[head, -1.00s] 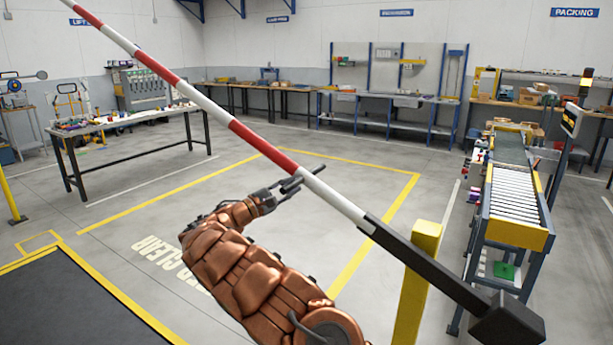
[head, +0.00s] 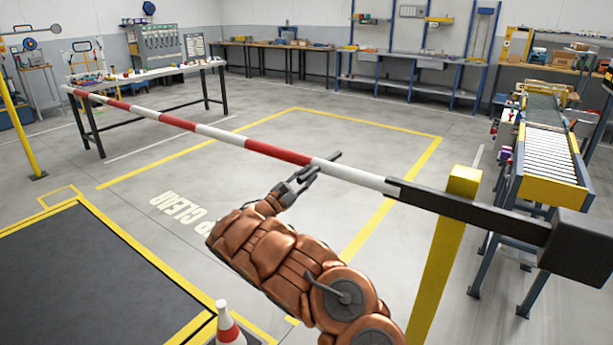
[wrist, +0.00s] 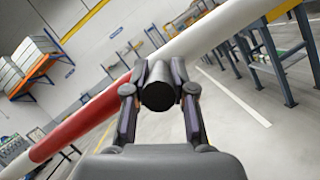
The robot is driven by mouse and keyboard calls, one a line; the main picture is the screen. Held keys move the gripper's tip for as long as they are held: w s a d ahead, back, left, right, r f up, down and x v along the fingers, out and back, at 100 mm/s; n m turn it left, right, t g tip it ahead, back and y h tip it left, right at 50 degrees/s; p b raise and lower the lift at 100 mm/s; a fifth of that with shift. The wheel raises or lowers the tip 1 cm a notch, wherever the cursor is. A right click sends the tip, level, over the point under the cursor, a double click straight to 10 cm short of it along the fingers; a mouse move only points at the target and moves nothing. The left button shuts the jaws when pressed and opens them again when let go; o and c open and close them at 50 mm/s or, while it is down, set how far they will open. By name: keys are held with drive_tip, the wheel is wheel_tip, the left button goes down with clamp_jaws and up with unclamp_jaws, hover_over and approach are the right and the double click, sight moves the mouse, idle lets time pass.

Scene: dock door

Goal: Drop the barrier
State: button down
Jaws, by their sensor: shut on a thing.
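The barrier is a long red-and-white pole (head: 230,138) with a dark sleeve and a black block (head: 578,248) at its right end. It crosses the head view, its far end at the left near a table, looking close to level. A yellow post (head: 440,255) stands by the sleeve. My gripper (head: 308,176) is at the pole's middle, shut on a short dark round peg (wrist: 158,92) that seems attached to the pole. The wrist view shows the peg end-on between both fingers, with the pole (wrist: 225,35) running behind it. The peg's join is hidden.
A table (head: 150,72) with small items stands beyond the pole's far end. A roller conveyor (head: 548,150) is at the right. A traffic cone (head: 228,325) stands low in front, beside a dark floor mat (head: 85,275). The yellow-marked floor beyond the pole is clear.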

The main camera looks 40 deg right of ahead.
drive_tip(key=shift+f, duration=0.4)
drive_tip(key=c, duration=1)
unclamp_jaws()
drive_tip(key=shift+o, duration=0.2)
drive_tip(key=v, duration=1.2)
drive_tip(key=shift+r, duration=0.1)
